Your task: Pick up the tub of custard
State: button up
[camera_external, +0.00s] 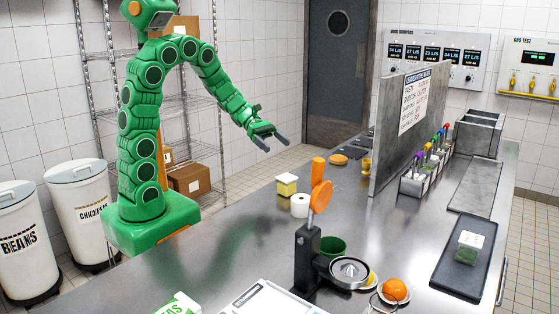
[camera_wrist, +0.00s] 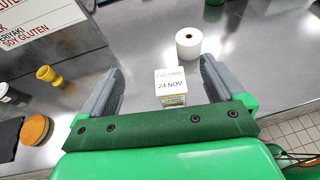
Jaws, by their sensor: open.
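The tub of custard (camera_external: 286,188) is a small yellow block-shaped tub with a white top, standing on the metal counter in the external view. In the wrist view the tub (camera_wrist: 172,86) shows its white label reading "24 NOV" and lies between and beyond my finger bases. My gripper (camera_external: 273,143) is open and empty, above and to the left of the tub in the external view. In the wrist view my gripper (camera_wrist: 160,78) has its two grey fingers spread on either side of the tub. I cannot tell the exact height gap.
A white roll (camera_external: 300,206) stands close beside the tub. An orange-handled juicer (camera_external: 307,258) and green bowl (camera_external: 332,246) stand nearer. An upright metal partition (camera_external: 408,118) rises to the right. A yellow egg-cup-like thing (camera_wrist: 46,75) stands on the left in the wrist view.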

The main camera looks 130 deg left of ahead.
send_near(281, 176)
jog(key=w+f, duration=0.1)
jog(key=w, duration=0.2)
jog(key=w+f, duration=0.1)
jog(key=shift+w+a+f, duration=0.15)
jog(key=shift+a+f, duration=0.2)
jog(key=shift+a, duration=0.05)
jog(key=shift+x, duration=1.5)
jog(key=x, duration=0.3)
jog(key=shift+w+d, duration=0.1)
jog(key=shift+d, duration=0.25)
jog(key=shift+x, duration=0.8)
jog(key=c, duration=1.2)
